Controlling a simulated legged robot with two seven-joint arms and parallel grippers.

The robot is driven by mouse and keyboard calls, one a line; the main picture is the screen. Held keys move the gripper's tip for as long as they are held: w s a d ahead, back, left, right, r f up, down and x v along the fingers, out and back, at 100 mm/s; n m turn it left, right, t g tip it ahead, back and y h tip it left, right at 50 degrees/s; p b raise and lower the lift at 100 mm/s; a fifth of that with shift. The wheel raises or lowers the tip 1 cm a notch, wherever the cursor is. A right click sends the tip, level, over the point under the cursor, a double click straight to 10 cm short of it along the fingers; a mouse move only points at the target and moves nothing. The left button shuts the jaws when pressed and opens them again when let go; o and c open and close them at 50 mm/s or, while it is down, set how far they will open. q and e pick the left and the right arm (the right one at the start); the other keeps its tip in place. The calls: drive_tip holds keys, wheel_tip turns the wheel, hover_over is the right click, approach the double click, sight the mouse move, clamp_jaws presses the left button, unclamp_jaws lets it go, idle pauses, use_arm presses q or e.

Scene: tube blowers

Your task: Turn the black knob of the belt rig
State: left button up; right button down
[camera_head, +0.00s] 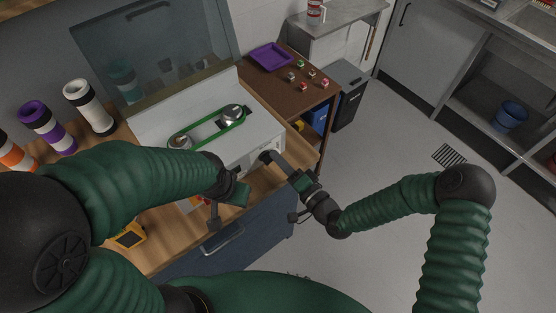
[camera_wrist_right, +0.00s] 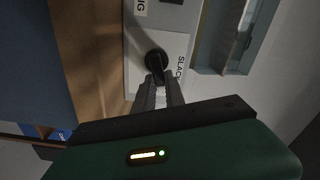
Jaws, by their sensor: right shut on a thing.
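The belt rig (camera_head: 255,133) is a white box on the wooden bench, with a green belt (camera_head: 215,133) looped around two silver pulleys. Its black knob (camera_wrist_right: 156,60) is on a light panel beside the printed word "SLACK" in the right wrist view. My right gripper (camera_wrist_right: 158,82) is shut on the knob, its fingertips around the knob's near part. In the head view my right gripper (camera_head: 272,160) reaches the rig's front face and mostly hides the knob. My left gripper (camera_head: 222,207) hangs in front of the rig, and its finger gap is unclear.
Striped tubes in white (camera_head: 90,107), purple (camera_head: 47,128) and orange stand at the left. A purple tray (camera_head: 270,57) and several small blocks lie on the brown table behind. A yellow device (camera_head: 131,235) is near the front bench edge.

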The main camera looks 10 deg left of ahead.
use_arm(q)
drive_tip(key=shift+f+b, duration=0.45)
drive_tip(key=shift+f, duration=0.1)
use_arm(e)
drive_tip(key=shift+w+d+f+m, duration=0.1)
drive_tip(key=shift+f+m, duration=0.15)
drive_tip(key=shift+m, duration=0.75)
drive_tip(key=shift+w+d+f+m, duration=0.1)
drive_tip(key=shift+f+m, duration=0.15)
drive_tip(key=shift+m, duration=0.75)
drive_tip(key=c, duration=1.5)
unclamp_jaws()
drive_tip(key=shift+f, duration=0.1)
drive_tip(key=shift+c, duration=0.2)
use_arm(q)
drive_tip(key=shift+w, duration=0.15)
use_arm(e)
drive_tip(key=shift+o, duration=0.7)
use_arm(q)
drive_tip(key=shift+d, duration=0.1)
